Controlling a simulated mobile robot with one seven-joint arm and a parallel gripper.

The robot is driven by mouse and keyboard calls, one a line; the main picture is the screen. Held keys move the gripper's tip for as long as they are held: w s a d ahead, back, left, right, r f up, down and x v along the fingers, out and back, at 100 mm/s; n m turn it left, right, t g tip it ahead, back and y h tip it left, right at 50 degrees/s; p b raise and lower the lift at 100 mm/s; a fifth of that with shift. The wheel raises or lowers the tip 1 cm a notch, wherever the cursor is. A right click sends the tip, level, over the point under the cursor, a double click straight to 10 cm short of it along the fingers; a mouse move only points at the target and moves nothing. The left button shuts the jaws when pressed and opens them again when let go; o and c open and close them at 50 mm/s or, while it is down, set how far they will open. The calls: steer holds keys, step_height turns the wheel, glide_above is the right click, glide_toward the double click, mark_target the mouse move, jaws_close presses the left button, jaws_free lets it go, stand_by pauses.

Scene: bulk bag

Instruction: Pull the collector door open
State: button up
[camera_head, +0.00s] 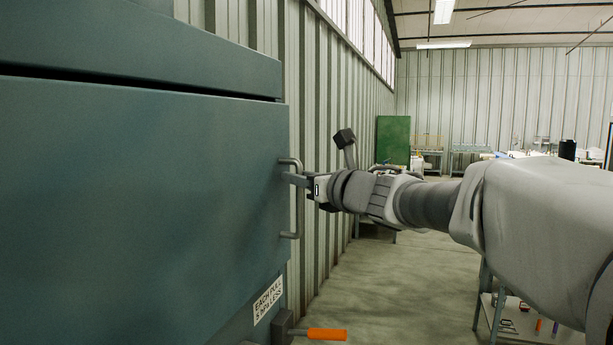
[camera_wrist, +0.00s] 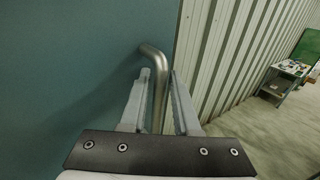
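The collector door (camera_head: 140,190) is a large flat blue-green panel filling the left of the head view; it also fills the left of the wrist view (camera_wrist: 70,70). A grey metal bar handle (camera_head: 299,215) stands upright at its right edge. My gripper (camera_head: 297,180) reaches the upper part of the handle from the right. In the wrist view my gripper (camera_wrist: 160,85) has one finger on each side of the handle bar (camera_wrist: 160,65), with narrow gaps showing, so it looks open around the bar. The lower part of the bar is hidden by my gripper there.
A dark gap runs under the overhanging top panel (camera_head: 150,40). A lever with an orange grip (camera_head: 326,334) sticks out below the door, near a white label (camera_head: 268,299). A ribbed wall (camera_head: 335,120) stands behind. Floor (camera_head: 400,275) is clear under my arm.

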jaws_close()
stand_by(1.4)
